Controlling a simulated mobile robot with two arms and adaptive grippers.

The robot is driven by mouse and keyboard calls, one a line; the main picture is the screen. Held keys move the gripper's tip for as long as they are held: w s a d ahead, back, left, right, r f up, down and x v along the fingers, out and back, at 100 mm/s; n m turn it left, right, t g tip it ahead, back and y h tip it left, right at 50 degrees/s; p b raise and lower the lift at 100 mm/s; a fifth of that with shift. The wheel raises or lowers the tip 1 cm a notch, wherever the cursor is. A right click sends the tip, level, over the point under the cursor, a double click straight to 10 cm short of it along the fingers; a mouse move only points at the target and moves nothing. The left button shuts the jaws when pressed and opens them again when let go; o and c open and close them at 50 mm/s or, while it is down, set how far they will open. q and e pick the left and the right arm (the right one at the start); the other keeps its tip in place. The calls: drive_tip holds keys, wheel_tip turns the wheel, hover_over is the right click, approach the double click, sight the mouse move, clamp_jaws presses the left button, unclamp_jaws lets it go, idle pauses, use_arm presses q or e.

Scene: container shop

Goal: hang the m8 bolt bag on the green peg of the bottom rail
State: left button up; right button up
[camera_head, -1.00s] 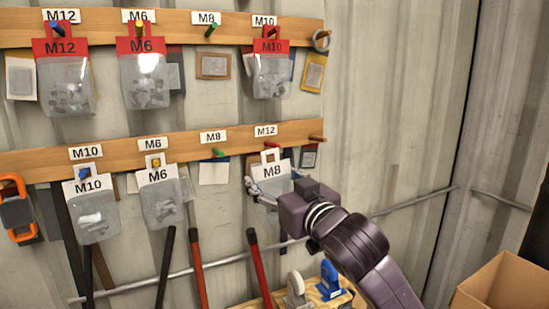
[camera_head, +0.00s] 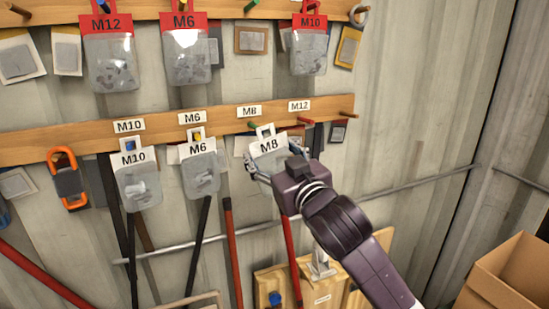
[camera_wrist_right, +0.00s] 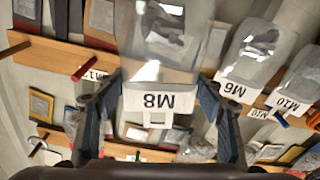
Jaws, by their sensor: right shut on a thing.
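The M8 bolt bag (camera_head: 268,146) is a clear pouch with a white header and a square hanging loop. My right gripper (camera_head: 270,166) is shut on it, holding it upright in front of the bottom rail (camera_head: 225,122). The green peg (camera_head: 253,125) under the M8 sign is just left of the loop; I cannot tell the depth gap. In the right wrist view, upside down, the fingers (camera_wrist_right: 160,98) clasp the header's sides, and the bag (camera_wrist_right: 160,40) hides the bottom rail's green peg. My left gripper is not in view.
The M6 bag (camera_head: 200,165) and M10 bag (camera_head: 136,180) hang left of the held bag. A red peg (camera_head: 305,121) is empty to its right. The top rail (camera_head: 230,12) carries red-headed bags. A cardboard box (camera_head: 508,270) stands at lower right.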

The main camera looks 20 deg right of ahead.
drive_tip(key=shift+w, duration=0.55)
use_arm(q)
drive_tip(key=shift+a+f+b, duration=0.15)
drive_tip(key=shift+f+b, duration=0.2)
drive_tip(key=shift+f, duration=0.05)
use_arm(e)
drive_tip(key=w, duration=0.6)
drive_tip(key=shift+f, duration=0.4)
drive_tip(key=shift+w, duration=0.1)
drive_tip(key=o, duration=1.3)
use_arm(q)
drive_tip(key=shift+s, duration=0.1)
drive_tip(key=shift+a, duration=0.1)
